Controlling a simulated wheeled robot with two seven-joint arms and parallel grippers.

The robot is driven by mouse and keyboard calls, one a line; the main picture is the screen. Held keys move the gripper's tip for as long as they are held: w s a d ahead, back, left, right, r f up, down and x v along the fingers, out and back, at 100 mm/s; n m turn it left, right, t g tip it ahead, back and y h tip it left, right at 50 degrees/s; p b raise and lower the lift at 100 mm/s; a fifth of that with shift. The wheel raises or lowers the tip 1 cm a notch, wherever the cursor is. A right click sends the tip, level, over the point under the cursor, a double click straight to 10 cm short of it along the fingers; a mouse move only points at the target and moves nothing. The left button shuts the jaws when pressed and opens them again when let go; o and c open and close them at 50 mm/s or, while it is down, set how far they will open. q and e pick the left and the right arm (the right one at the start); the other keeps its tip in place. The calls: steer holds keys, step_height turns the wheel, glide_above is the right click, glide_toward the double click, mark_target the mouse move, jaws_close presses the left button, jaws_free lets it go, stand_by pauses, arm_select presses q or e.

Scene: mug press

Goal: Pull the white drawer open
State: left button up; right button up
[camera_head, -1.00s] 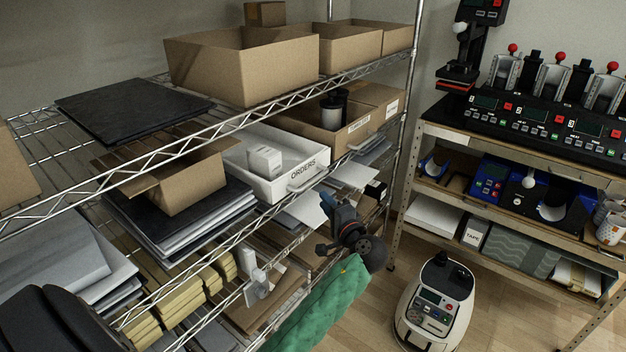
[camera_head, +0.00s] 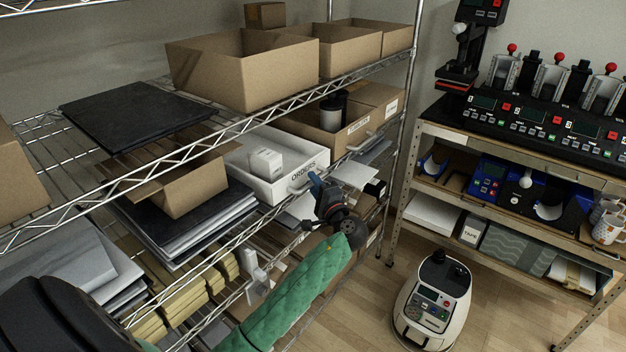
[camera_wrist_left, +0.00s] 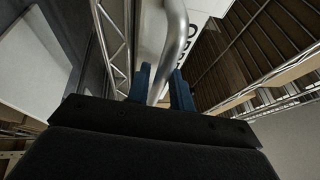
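The white drawer (camera_head: 270,187), labelled ORDERS, sits on the middle shelf with a small white box inside. Its metal handle (camera_head: 301,184) is on the front face. My left gripper (camera_head: 313,179), with blue fingers, is at the right end of this handle. In the left wrist view the handle (camera_wrist_left: 173,45) runs down between the two blue fingers (camera_wrist_left: 162,88). The fingers stand apart, with a gap around the bar, so the gripper looks open. The drawer's lettering shows partly behind the handle. My right gripper is not in view.
A cardboard bin (camera_head: 330,138) stands right of the drawer and an open cardboard box (camera_head: 190,187) left of it. The shelf's wire edge (camera_head: 225,225) runs below. A white wheeled machine (camera_head: 433,300) stands on the floor at right, with bare floor around it.

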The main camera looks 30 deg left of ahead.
arm_select(q)
steer(key=shift+w+a, duration=0.1)
steer(key=shift+a, duration=0.2)
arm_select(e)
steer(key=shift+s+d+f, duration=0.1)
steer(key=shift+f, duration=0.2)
arm_select(q)
jaws_close()
steer(key=shift+d, duration=0.15)
